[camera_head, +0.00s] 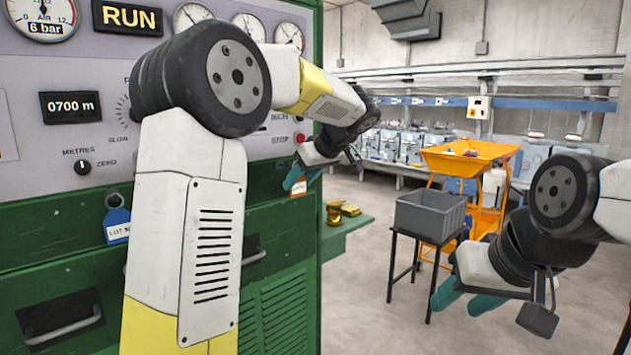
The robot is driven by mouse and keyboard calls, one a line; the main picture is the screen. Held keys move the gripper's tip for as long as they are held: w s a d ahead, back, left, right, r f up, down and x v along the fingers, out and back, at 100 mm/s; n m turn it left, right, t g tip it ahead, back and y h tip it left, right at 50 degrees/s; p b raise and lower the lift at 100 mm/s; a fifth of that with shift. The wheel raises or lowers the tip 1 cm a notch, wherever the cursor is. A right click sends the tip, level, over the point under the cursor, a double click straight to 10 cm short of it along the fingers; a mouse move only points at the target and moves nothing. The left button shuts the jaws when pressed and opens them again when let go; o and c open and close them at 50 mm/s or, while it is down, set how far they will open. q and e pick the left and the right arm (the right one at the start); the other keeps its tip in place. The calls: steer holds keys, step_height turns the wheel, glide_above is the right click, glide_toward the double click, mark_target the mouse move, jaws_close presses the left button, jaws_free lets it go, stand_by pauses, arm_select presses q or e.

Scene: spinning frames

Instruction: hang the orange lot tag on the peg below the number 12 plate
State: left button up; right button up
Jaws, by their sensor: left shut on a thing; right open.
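My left gripper (302,178) is at the right part of the machine front, its teal fingers pointing down. It is shut on the orange lot tag (299,188), of which only a small orange and white piece shows between the fingers. I cannot see a number 12 plate or the peg below it; my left arm covers much of the panel. My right gripper (466,297) is open and empty at the lower right, well away from the machine.
A blue lot tag (117,227) hangs on a peg at the left of the green machine front (60,250). Brass-coloured items (342,210) lie on a green ledge (348,228). A grey bin (432,215) on a stand and an orange cart (475,158) stand right.

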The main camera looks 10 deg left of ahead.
arm_select(q)
steer(key=shift+w+a+f, duration=0.25)
steer(key=shift+w+a, duration=0.3)
steer(key=shift+a, duration=0.15)
steer(key=shift+w+a+f, duration=0.2)
steer(key=shift+w+a, duration=0.3)
steer(key=shift+a, duration=0.15)
steer(key=shift+w+a+f, duration=0.25)
steer(key=shift+w+a, duration=0.3)
steer(key=shift+a, duration=0.15)
steer(key=o, duration=1.4)
steer(key=v, duration=0.7)
steer(key=s+f+m+h, duration=0.3)
steer(key=s+f, duration=0.1)
steer(key=s, duration=0.6)
steer(key=s+d+f+m+h, duration=0.1)
steer(key=s+f+m+h, duration=0.2)
steer(key=s, duration=0.7)
steer(key=s+d+f+m+h, duration=0.1)
steer(key=s+f+m+h, duration=0.2)
steer(key=s, duration=0.8)
step_height(320, 180, down, 3)
steer(key=shift+d+r+m+t, duration=0.15)
steer(key=shift+m+t, duration=0.15)
steer(key=shift+m, duration=0.7)
